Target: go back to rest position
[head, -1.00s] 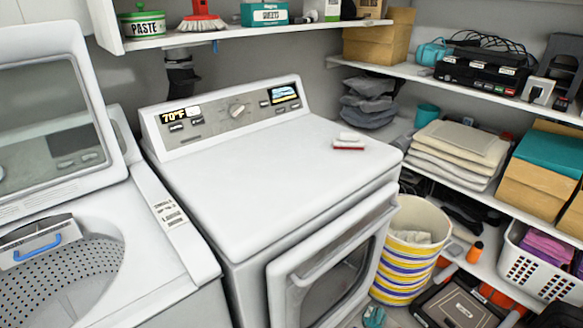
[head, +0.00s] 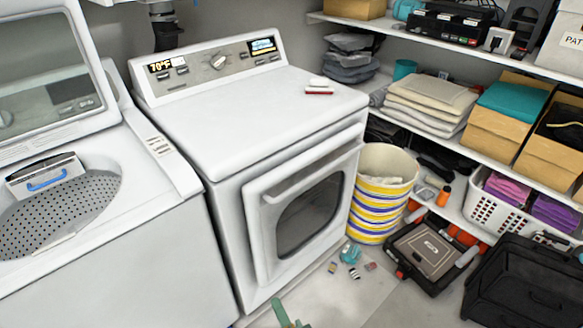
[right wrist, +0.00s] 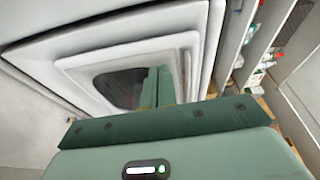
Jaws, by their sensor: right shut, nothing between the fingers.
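My right gripper (head: 286,314) shows as a small green piece at the bottom edge of the head view, in front of the dryer (head: 265,120). It is shut and empty, apart from the dryer front and above the floor. In the right wrist view, green parts of my own body fill the lower part, and the dryer's door (right wrist: 135,80) shows beyond them. The fingertips are not clear there. My left gripper is not in view.
An open washer (head: 60,200) stands at the left. A striped bin (head: 380,195), a black toolbox (head: 430,250) and a black crate (head: 520,285) stand at the right, below loaded shelves (head: 450,80). Small items lie on the floor (head: 345,300); a teal cloth (head: 350,254) is near the bin.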

